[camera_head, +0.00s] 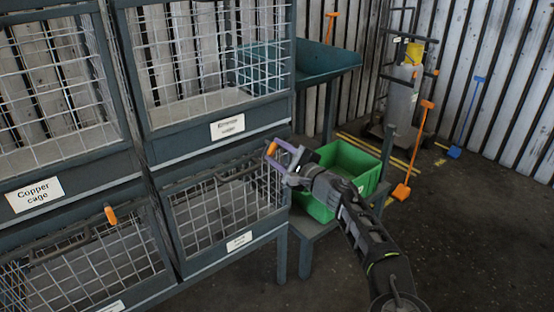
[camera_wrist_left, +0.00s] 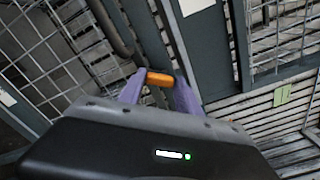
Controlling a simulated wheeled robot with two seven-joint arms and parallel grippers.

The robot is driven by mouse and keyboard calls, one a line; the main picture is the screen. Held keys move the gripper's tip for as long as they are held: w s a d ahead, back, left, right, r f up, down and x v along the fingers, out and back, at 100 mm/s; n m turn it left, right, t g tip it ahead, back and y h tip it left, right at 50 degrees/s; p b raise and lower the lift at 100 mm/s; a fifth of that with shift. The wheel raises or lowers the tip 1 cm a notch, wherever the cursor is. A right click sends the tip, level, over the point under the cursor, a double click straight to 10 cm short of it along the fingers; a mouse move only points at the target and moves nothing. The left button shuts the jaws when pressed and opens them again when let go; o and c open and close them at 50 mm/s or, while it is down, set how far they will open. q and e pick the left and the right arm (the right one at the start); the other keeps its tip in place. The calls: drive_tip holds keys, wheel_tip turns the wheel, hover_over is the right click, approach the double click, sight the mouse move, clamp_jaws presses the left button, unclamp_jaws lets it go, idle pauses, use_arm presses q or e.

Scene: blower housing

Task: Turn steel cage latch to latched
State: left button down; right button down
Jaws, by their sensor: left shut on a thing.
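The latch has an orange handle (camera_head: 271,148) at the top right corner of the lower middle cage (camera_head: 215,210). This cage has a wire mesh front and a small white label (camera_head: 239,241) that is too blurred to read surely. My left gripper (camera_head: 279,153), with purple fingers, is shut on the orange handle. In the left wrist view the orange handle (camera_wrist_left: 160,79) sits between the purple fingertips (camera_wrist_left: 160,84), beside a dark post. The latch's pivot is mostly hidden. My right gripper is not in view.
The upper cage (camera_head: 205,60) is above; the copper cage (camera_head: 50,90) is at the left. Another orange handle (camera_head: 111,214) is on the lower left cage. A green bin (camera_head: 350,165) stands on a low stand close behind my arm. The floor at the lower right is clear.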

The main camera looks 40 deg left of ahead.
use_arm(q)
drive_tip(key=n+b, duration=0.1)
drive_tip(key=n, duration=0.1)
drive_tip(key=n+b, duration=0.1)
drive_tip(key=b, duration=0.1)
drive_tip(key=shift+w+f+n, duration=0.1)
drive_tip(key=shift+f+n, duration=0.25)
drive_tip(key=shift+n, duration=0.05)
drive_tip(key=shift+w+d+r+n+b, duration=0.1)
drive_tip(key=shift+r+n+b, duration=0.05)
drive_tip(key=shift+n+b, duration=1.5)
drive_tip(key=c, duration=0.8)
unclamp_jaws()
drive_tip(key=shift+c, duration=0.2)
drive_tip(key=shift+r, duration=0.1)
drive_tip(key=p+v, duration=0.1)
drive_tip(key=v, duration=0.6)
drive_tip(key=shift+d+p, duration=0.3)
drive_tip(key=shift+d, duration=0.1)
